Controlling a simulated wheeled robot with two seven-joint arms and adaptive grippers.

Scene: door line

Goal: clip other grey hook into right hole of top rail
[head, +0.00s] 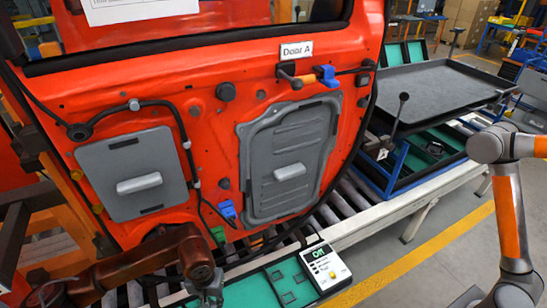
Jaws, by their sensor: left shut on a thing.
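An orange-red door panel (220,65) labelled Door A stands upright. A black strip (190,43) runs along the lower edge of its window opening; I cannot make out rail holes there. My left gripper (208,288) is low in the picture, below the door, partly cut off by the bottom edge. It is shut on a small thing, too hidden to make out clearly. I cannot tell a loose grey hook apart in this view. My right arm comes in from the right, but its gripper is out of view.
The door carries two grey panels (122,172), black cable, blue clips (328,76) and a green clip (218,235). A meter (324,267) reading Off lies on a green-lined tray (262,289) below. A black tray (440,92) stands behind right. Rollers run beneath the door.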

